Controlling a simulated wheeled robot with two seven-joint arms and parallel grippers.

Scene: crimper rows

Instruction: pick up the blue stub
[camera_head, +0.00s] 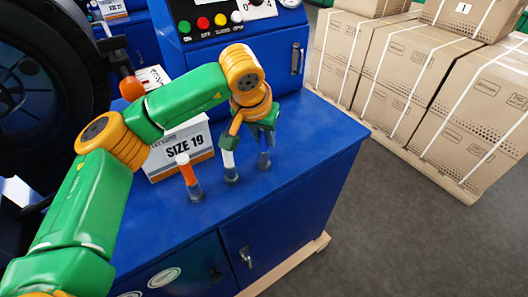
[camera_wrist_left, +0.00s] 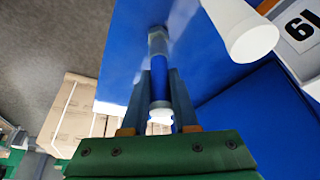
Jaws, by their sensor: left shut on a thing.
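The blue stub (camera_head: 264,158) is the rightmost of three upright stubs in a row on the blue bench top. It has a grey foot that seems to rest on the bench. My left gripper (camera_head: 265,138) comes down on it from above and is shut on its upper part. In the left wrist view the blue stub (camera_wrist_left: 158,82) runs between the two fingers (camera_wrist_left: 160,98), its pale top end close to the green palm. My right gripper is not in view.
A white stub (camera_head: 228,162) stands just left of the blue one, and an orange stub (camera_head: 186,174) farther left. Behind them is a "SIZE 19" card (camera_head: 180,150). A control panel (camera_head: 232,22) rises at the back. Bench top to the right is clear; cartons (camera_head: 400,85) stand beyond.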

